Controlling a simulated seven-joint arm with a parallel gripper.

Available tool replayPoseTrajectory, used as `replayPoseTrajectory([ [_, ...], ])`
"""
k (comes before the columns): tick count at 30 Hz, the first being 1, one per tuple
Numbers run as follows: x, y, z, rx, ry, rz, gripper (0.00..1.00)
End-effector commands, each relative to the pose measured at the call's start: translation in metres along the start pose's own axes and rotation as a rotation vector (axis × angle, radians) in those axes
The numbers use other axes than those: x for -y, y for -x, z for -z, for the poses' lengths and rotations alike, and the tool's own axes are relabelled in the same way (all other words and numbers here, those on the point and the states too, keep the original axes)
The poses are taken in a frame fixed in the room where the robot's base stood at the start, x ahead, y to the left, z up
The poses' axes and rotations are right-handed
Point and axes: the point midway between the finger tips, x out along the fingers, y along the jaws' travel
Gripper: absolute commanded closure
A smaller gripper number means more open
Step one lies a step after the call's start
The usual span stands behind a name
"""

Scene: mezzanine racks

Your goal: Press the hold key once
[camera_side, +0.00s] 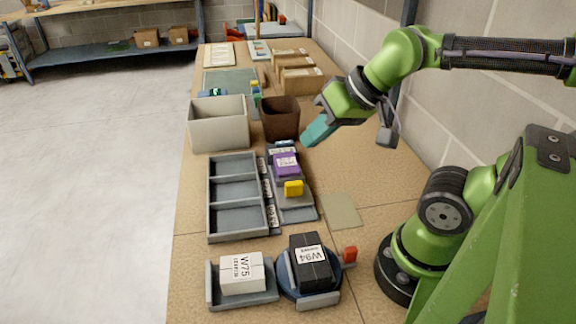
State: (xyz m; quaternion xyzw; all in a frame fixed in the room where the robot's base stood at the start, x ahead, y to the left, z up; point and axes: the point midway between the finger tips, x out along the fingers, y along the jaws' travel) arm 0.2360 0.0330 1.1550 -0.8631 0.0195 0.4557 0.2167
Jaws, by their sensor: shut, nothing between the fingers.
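My gripper (308,140) has teal fingers that look shut and empty. It points down and left, in the air above the bench by the brown bin. I cannot make out a key marked hold in this view. A small pale panel with coloured marks (259,50) lies at the far end of the bench, its lettering too small to read. The gripper is apart from both.
A pale bin (219,122) and brown bin (281,117) stand mid-bench. Nearer are a grey divided tray (211,200), a sloped rack with a purple block (287,164) and yellow block (293,188), a white W75 box (242,273) and black W94 box (311,262). Cardboard boxes (300,80) stand behind.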

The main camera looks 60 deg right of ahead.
Motion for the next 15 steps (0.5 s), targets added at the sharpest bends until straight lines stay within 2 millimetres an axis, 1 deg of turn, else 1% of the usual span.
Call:
replayPoseTrajectory([
  [4,-0.004,-0.001,0.001,0.001,-0.014,-0.010,1.00],
  [8,-0.020,-0.014,0.006,0.039,-0.075,-0.062,1.00],
  [11,-0.034,-0.027,0.018,0.078,-0.171,-0.096,1.00],
  [15,-0.054,-0.050,0.044,0.132,-0.378,-0.116,1.00],
])
